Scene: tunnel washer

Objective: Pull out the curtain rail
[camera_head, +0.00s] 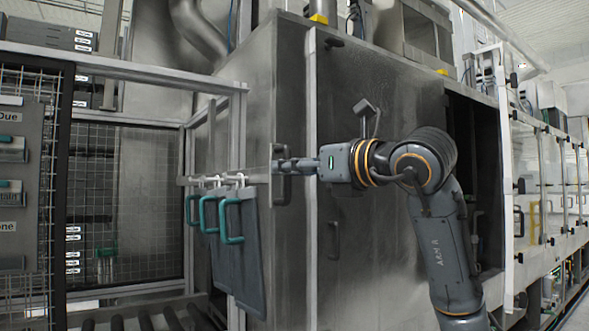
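The curtain rail (258,175) is a pale metal bar sticking out to the left from the grey machine wall. Several dark grey curtains (240,265) with teal handles hang from it on white hooks. My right gripper (281,165) reaches in from the right and points left. Its fingertips are at a dark upright handle (283,193) near the rail's right end. The fingers are small and overlap the handle, so I cannot tell whether they are closed on it or only beside it. My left gripper is not in view.
The machine's large grey panel (375,260) stands behind my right arm, with a dark opening (462,130) to its right. A mesh cage with a metal frame (130,72) stands at the left. Rollers (150,322) lie low at the left front.

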